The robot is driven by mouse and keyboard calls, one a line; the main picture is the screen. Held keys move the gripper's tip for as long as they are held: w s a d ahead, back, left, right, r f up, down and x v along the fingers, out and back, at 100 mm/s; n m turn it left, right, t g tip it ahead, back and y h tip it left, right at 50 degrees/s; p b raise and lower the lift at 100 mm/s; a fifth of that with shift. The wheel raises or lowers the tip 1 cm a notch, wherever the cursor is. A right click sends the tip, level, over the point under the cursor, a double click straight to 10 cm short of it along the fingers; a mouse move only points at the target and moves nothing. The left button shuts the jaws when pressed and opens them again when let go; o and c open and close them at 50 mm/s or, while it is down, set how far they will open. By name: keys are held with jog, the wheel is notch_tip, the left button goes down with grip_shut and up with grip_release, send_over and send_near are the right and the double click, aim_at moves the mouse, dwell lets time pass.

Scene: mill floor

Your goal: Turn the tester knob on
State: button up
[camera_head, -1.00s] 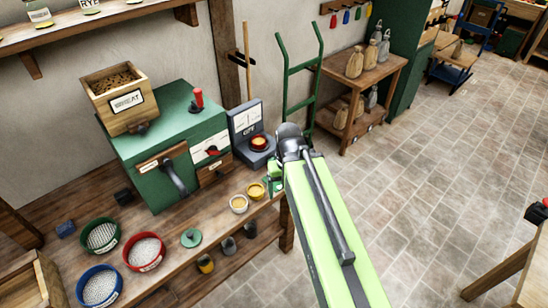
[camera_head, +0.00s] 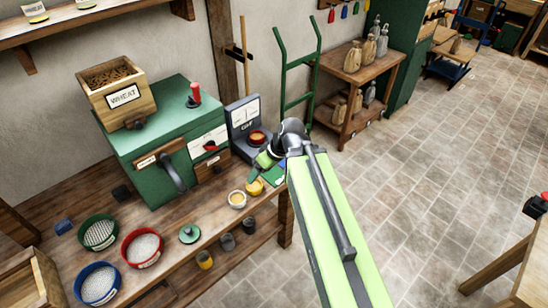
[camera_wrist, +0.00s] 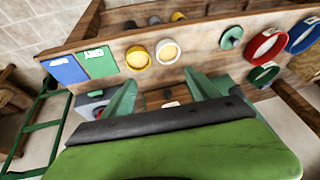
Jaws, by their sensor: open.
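The tester (camera_head: 240,112) is a dark grey unit with two pale dial faces on its upright back, standing on the bench right of the green mill. A label reading OFF shows on it, with a round red and brass-coloured piece (camera_head: 257,135) on its base; I cannot tell whether this is the knob. My gripper (camera_head: 258,168) is open and empty, above the bench just in front of the tester. In the wrist view its green fingers (camera_wrist: 162,92) are spread apart. The tester (camera_wrist: 88,112) shows there beside the left finger, mostly hidden by my gripper.
The green mill (camera_head: 150,185) has a white panel with a red switch (camera_head: 210,148). A white cup (camera_head: 237,199) and a yellow cup (camera_head: 255,188) stand near the gripper. Blue (camera_wrist: 64,69) and green (camera_wrist: 99,62) cards lie beside them. A hand truck (camera_head: 298,85) stands behind.

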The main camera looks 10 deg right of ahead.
jog(key=w+d+f+n+t+y+b, duration=0.2)
jog(key=w+d+f+t+y+b, duration=0.2)
jog(key=w+d+t+b, duration=0.55)
jog(key=s+d+f+m+h+b, duration=0.1)
jog(key=d+f+m+b, duration=0.2)
jog(key=d+f+b, duration=0.6)
jog(key=shift+g, duration=0.35)
jog(key=r+b+x, duration=0.1)
jog(key=b+x, duration=0.2)
jog(key=x, duration=0.2)
jog(key=b+x, duration=0.2)
jog(key=x, duration=0.3)
jog(key=a+r+b+x, duration=0.1)
jog(key=b+x, duration=0.2)
jog(key=x, duration=0.2)
jog(key=shift+w+a+r+b, duration=0.15)
jog(key=shift+w+r+b, duration=0.05)
jog(key=shift+w+b, duration=0.2)
jog(key=shift+w+a+f, duration=0.1)
jog(key=shift+w+a, duration=0.2)
jog(key=shift+w, duration=0.15)
jog(key=c, duration=1.4)
jog(key=shift+o, duration=0.2)
